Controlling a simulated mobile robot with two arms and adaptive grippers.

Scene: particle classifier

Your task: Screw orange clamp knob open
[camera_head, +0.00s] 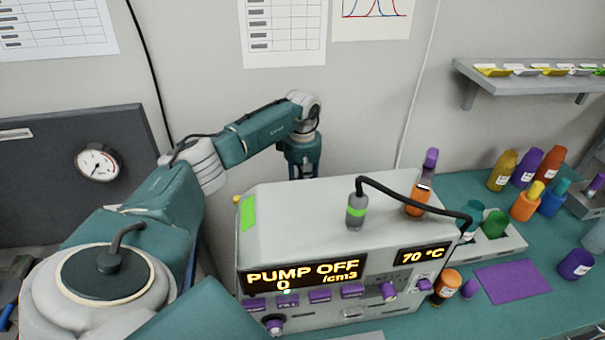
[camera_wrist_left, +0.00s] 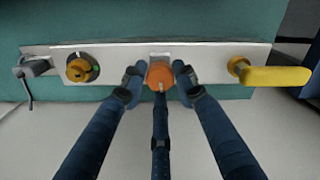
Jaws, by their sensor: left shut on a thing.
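The orange clamp knob (camera_wrist_left: 158,69) sits in the middle of a pale metal plate (camera_wrist_left: 210,58) in the left wrist view. My left gripper (camera_wrist_left: 160,83) is shut on the knob, with two dark blue fingers at its sides and one below it. In the head view my left arm reaches behind the white machine (camera_head: 310,215). Only the upper part of the left gripper (camera_head: 303,169) shows there, and its fingertips and the knob are hidden behind the machine. My right gripper is in neither view.
A yellow round knob (camera_wrist_left: 82,68) is left of the orange knob and a yellow lever handle (camera_wrist_left: 275,78) is right of it. A metal clamp lever (camera_wrist_left: 32,78) is at the plate's left end. Several bottles, such as an orange one (camera_head: 526,203), stand right of the machine.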

